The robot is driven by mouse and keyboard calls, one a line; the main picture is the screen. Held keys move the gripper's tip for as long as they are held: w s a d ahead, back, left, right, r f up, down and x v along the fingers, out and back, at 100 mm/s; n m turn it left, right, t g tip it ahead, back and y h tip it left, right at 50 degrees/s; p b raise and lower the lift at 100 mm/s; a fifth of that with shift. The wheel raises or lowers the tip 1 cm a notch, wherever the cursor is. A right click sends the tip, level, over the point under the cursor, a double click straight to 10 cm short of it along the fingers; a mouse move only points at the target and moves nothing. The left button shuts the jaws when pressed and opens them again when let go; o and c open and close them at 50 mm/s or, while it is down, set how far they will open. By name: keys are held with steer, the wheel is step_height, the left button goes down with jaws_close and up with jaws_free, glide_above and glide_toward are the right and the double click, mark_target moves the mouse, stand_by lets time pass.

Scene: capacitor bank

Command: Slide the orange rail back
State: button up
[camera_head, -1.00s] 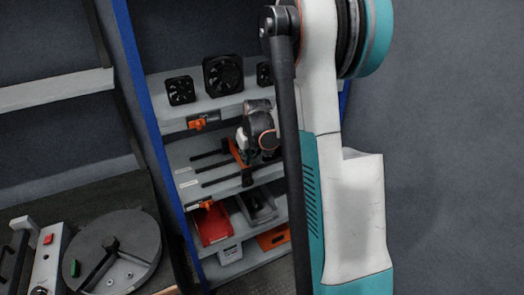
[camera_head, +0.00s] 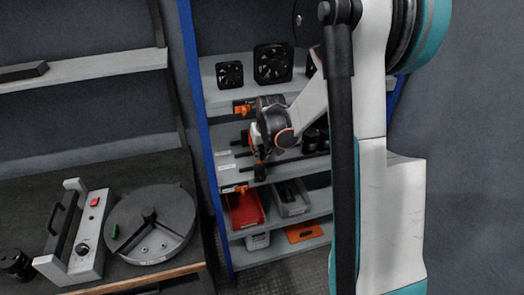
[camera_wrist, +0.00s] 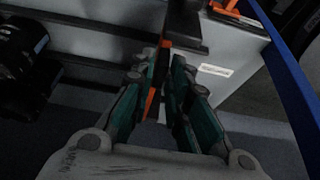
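The orange rail (camera_head: 257,151) sits across dark parallel bars on the middle shelf, with a black block at its near end. It is near the left end of these bars, by the white labels. My gripper (camera_head: 256,143) is at the rail and partly hides it in the head view. In the wrist view, the orange rail (camera_wrist: 151,102) runs between the teal fingers of my gripper (camera_wrist: 170,66). The fingers are close together and look shut on it; the exact contact is hard to see.
The blue shelf post (camera_wrist: 285,72) stands close on the right in the wrist view. Fans (camera_head: 273,63) are on the shelf above. A red bin (camera_head: 245,208) and a grey bin (camera_head: 292,197) are below. A bench with a round grey plate (camera_head: 150,225) is at left.

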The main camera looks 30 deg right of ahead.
steer(key=shift+o, duration=0.2)
steer(key=shift+r, duration=0.1)
steer(key=v, duration=1.1)
steer(key=shift+s+r, duration=0.3)
steer(key=shift+r, duration=0.05)
steer(key=shift+a+r, duration=0.1)
